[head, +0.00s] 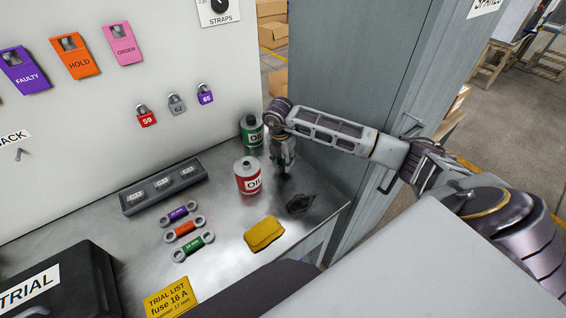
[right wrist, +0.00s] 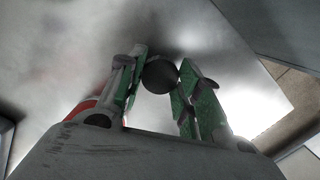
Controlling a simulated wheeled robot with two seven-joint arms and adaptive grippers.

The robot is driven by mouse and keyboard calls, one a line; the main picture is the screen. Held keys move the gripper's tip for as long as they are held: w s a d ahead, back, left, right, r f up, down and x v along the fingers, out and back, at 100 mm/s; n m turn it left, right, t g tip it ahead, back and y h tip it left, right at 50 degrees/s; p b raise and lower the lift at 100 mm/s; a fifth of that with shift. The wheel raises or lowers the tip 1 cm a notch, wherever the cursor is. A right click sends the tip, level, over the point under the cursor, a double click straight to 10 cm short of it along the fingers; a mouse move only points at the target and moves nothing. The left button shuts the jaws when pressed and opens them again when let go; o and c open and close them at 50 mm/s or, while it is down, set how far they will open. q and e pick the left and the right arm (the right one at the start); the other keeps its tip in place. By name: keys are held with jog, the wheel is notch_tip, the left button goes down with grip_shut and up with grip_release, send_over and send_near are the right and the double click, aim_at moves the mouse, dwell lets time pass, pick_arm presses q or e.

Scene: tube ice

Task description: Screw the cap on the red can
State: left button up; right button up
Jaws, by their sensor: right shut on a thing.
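The red can (head: 248,184), labelled OIL, stands upright on the steel bench, with a grey shoulder and a narrow neck on top. My right gripper (head: 285,170) points down just right of it, apart from it in the head view. In the right wrist view its fingers are shut on a round dark cap (right wrist: 160,75), held at the fingertips (right wrist: 160,82). The cap is too small to make out in the head view. A red and white patch shows beside the left finger in the wrist view. My left gripper is out of view.
A green oil can (head: 251,131) stands behind the red can, close to my right wrist. A dark patch (head: 300,203) and a yellow cloth (head: 263,234) lie in front. Several spanners (head: 183,231) and a grey tray (head: 126,205) are left. A grey cabinet (head: 340,60) bounds the right.

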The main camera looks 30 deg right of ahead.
aim_at(283, 163)
jog(key=shift+r+p, duration=2)
jog(key=shift+r, duration=1.8)
